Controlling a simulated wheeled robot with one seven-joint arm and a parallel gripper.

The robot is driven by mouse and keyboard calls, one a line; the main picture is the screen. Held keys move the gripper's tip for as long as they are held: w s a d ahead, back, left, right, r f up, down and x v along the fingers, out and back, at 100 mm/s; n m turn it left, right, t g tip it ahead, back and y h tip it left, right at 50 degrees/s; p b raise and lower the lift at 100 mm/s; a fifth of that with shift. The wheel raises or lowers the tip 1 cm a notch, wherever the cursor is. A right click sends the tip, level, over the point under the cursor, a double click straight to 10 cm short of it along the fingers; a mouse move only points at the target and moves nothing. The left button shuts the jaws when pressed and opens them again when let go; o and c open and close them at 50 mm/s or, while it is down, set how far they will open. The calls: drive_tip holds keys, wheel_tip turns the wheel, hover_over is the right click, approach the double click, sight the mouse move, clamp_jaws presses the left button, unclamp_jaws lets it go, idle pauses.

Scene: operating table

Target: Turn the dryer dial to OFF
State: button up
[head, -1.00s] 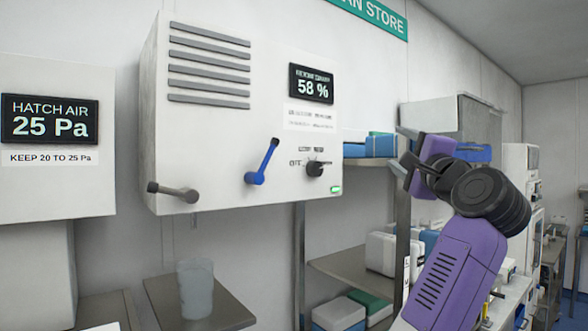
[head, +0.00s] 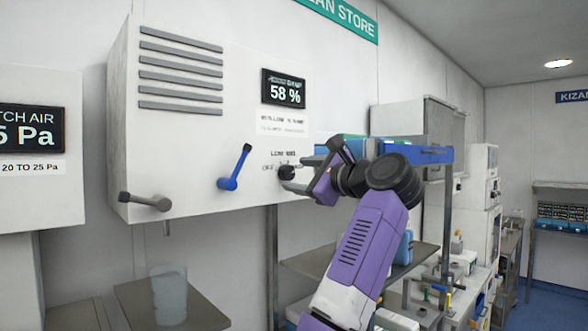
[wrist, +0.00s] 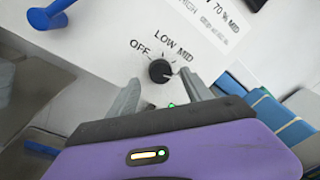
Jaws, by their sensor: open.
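The dryer dial (head: 287,172) is a small black knob low on the right of the white dryer box's front. It also shows in the wrist view (wrist: 160,71), with OFF at its upper left and LOW and MID above it. A small pale mark shows on its right side, away from OFF; its exact setting is hard to read. My gripper (head: 309,168) is open and faces the panel. In the wrist view my gripper (wrist: 160,77) has one finger on each side of the dial, with gaps visible. Contact cannot be told.
The white dryer box (head: 190,130) carries a display (head: 283,88) reading 58 %. A blue lever (head: 234,168) and a grey lever (head: 145,201) stick out left of the dial. A shelf (head: 360,263) is below right. A translucent cup (head: 169,295) stands lower left.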

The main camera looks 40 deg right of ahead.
sight(287, 173)
drive_tip(key=shift+w+d+p, duration=0.1)
drive_tip(key=shift+w+p, duration=0.2)
drive_tip(key=shift+w, duration=0.95)
clamp_jaws()
